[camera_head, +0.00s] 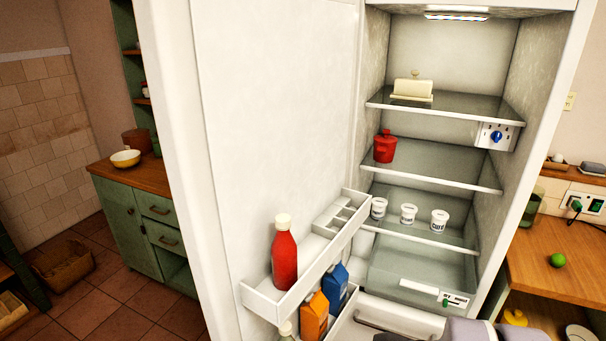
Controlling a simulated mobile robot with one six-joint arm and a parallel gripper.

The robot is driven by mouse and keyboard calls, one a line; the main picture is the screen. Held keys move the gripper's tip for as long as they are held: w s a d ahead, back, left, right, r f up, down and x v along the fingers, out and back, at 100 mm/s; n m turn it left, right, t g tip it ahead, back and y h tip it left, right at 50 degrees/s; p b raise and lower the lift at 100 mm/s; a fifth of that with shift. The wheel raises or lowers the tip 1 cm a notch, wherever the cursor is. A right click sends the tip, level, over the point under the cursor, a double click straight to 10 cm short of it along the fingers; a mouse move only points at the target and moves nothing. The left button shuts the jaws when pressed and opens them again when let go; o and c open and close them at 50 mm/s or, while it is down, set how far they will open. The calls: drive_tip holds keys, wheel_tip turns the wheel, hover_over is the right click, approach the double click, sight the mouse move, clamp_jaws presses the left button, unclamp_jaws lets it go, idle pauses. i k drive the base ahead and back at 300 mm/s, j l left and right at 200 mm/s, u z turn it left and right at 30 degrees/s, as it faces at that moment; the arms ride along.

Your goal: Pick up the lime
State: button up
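The lime (557,259) is a small round green fruit. It rests on the wooden counter (530,267) at the right of the head view, to the right of the open fridge. Nothing covers it. Grey parts of my own arm show at the bottom edge, below and left of the lime. The fingers of my gripper do not show.
The open fridge (435,150) fills the middle, with its door (270,130) swung left. Its door rack holds a red bottle (284,255) and cartons. A socket with a plug (578,205) is behind the lime. A yellow object (515,317) lies below the counter top.

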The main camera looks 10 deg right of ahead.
sight(558, 259)
drive_tip(key=z, duration=1.75)
